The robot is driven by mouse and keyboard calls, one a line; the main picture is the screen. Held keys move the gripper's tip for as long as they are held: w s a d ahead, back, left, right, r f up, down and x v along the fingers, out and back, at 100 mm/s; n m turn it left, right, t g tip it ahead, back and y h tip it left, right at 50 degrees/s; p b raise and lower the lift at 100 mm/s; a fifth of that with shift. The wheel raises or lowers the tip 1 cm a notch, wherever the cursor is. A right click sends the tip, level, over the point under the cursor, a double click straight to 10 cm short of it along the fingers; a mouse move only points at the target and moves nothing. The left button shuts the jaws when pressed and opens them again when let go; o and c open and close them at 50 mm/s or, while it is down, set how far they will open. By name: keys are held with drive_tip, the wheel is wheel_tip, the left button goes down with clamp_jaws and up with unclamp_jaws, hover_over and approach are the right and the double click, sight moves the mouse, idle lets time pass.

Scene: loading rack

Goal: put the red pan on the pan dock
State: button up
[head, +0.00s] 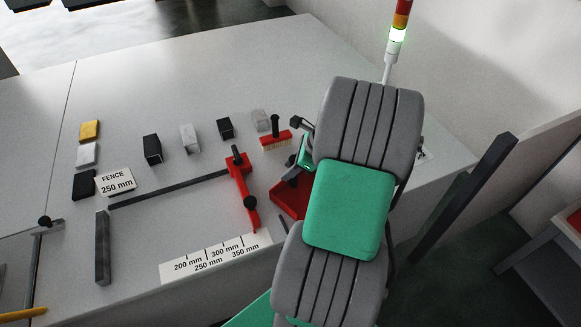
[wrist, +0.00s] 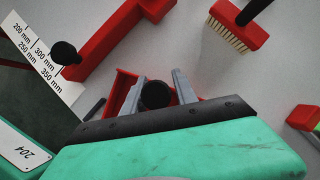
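The red pan (head: 289,197) lies on the worktop just right of the red fence stop, partly hidden by my arm. In the wrist view, red parts of the pan (wrist: 124,88) show behind my fingers. A round black knob (wrist: 155,95), seemingly the pan's handle, shows between the fingers of my gripper (wrist: 160,82). The fingers are apart, with a gap visible to the right of the knob; I cannot tell whether the left one touches it. In the head view, my arm mostly hides the gripper (head: 293,172). I cannot identify the pan dock in either view.
A red brush (head: 275,139) stands behind the pan. The red fence stop (head: 242,190) is close on the left, at the end of a dark rail (head: 168,190). Several small blocks stand farther back. A dark post (head: 465,195) rises right of the worktop.

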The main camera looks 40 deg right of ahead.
drive_tip(key=shift+o, duration=1.2)
drive_tip(key=shift+r, duration=0.15)
drive_tip(key=v, duration=1.2)
drive_tip(key=w+a+r+n+g+h, duration=0.1)
drive_tip(key=w+a+n, duration=0.1)
drive_tip(key=a+n, duration=0.55)
drive_tip(key=w+a+r+n+h, duration=0.1)
drive_tip(key=w+a+r+n, duration=0.15)
drive_tip(key=a+n, duration=0.45)
drive_tip(key=s+a+n+h, duration=0.1)
drive_tip(key=s+a+n, duration=0.4)
drive_tip(key=a+n, duration=0.7)
drive_tip(key=shift+n+b, duration=0.4)
drive_tip(key=shift+n, duration=0.45)
drive_tip(key=shift+s+a+r, duration=0.1)
